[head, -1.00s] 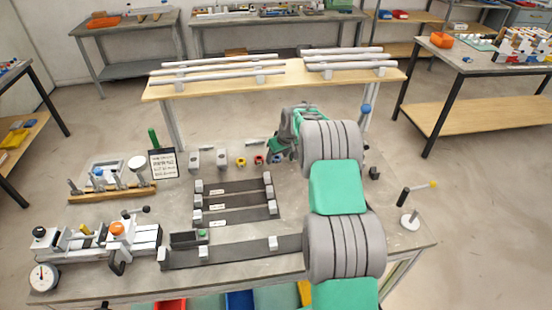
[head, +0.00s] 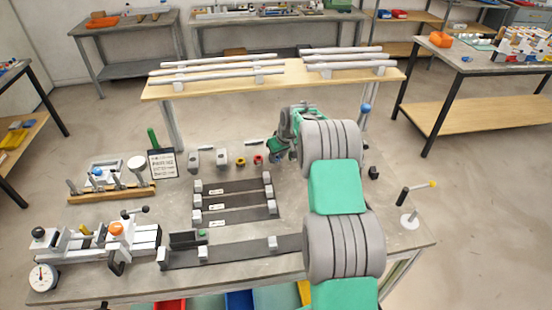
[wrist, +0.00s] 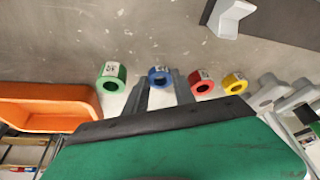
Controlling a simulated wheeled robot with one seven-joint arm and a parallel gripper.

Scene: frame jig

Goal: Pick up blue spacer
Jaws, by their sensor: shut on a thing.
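The blue spacer (wrist: 159,76) is a short ring with a pale label, seen in the wrist view at the tips of my gripper (wrist: 164,82). My gripper is shut on it. In the head view my gripper (head: 276,153) is at the back of the bench, with the blue spacer (head: 274,159) just visible under it. I cannot tell whether the spacer is clear of the bench top.
In the wrist view a green spacer (wrist: 111,76) is left of it; a red spacer (wrist: 201,83) and a yellow spacer (wrist: 234,83) are right. An orange bin (wrist: 45,104) is at the left. Dark frame bars (head: 235,201) lie in front in the head view.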

